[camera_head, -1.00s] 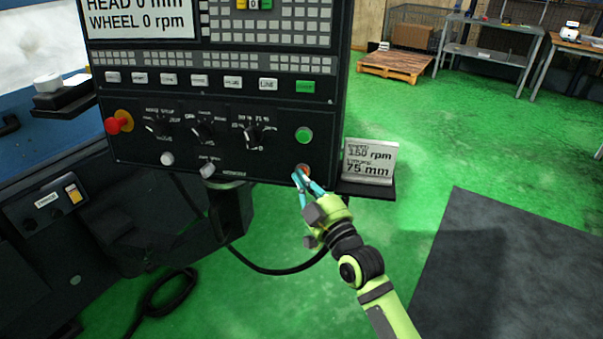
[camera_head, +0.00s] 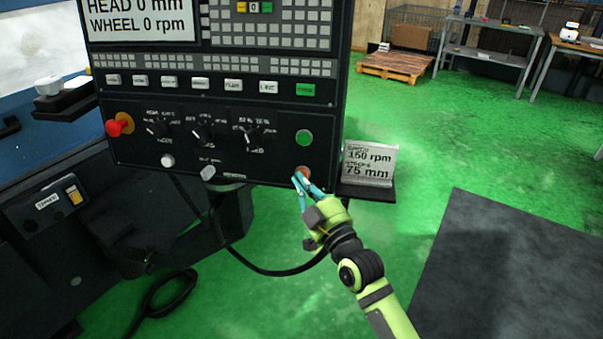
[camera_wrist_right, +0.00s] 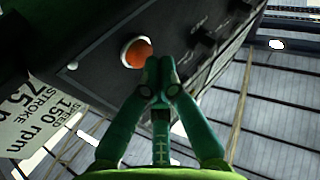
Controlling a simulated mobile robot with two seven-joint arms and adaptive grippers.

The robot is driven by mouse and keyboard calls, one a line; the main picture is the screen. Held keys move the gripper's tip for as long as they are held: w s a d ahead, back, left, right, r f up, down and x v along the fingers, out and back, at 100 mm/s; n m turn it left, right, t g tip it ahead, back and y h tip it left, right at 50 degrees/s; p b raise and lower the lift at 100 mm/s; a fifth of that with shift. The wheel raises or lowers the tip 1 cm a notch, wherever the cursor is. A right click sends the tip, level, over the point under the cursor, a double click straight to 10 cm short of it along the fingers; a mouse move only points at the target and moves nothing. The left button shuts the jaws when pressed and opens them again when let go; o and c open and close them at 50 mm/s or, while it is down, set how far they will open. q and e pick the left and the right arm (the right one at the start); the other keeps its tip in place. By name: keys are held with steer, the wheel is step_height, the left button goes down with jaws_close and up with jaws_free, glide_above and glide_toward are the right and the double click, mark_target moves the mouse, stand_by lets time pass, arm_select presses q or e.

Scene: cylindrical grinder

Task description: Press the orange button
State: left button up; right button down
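The orange button (camera_head: 302,172) sits at the lower right corner of the dark control panel (camera_head: 180,160), below a green button. My right gripper (camera_head: 302,181) is at the button and partly covers it. In the right wrist view the orange button (camera_wrist_right: 135,52) has a pale ring and stands just beyond the fingertips of my right gripper (camera_wrist_right: 160,66). The fingertips are together with nothing between them. Whether they touch the button I cannot tell. My left gripper is not in view.
A green button (camera_head: 303,137) and a red knob (camera_head: 119,125) are on the same panel. A sign reading 150 rpm and 75 mm (camera_head: 369,164) stands on a small shelf right of the gripper. A black cable hangs below.

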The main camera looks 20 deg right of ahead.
steer(key=shift+s+a+r, duration=0.1)
steer(key=shift+s+a, duration=0.1)
steer(key=shift+s, duration=0.15)
steer(key=s+p, duration=0.1)
steer(key=s+a+p, duration=0.1)
steer(key=s, duration=0.1)
steer(key=s+a+r+p, duration=0.1)
steer(key=shift+s+a, duration=0.15)
steer(key=shift+a, duration=0.05)
steer(key=shift+f, duration=0.1)
stand_by(0.7)
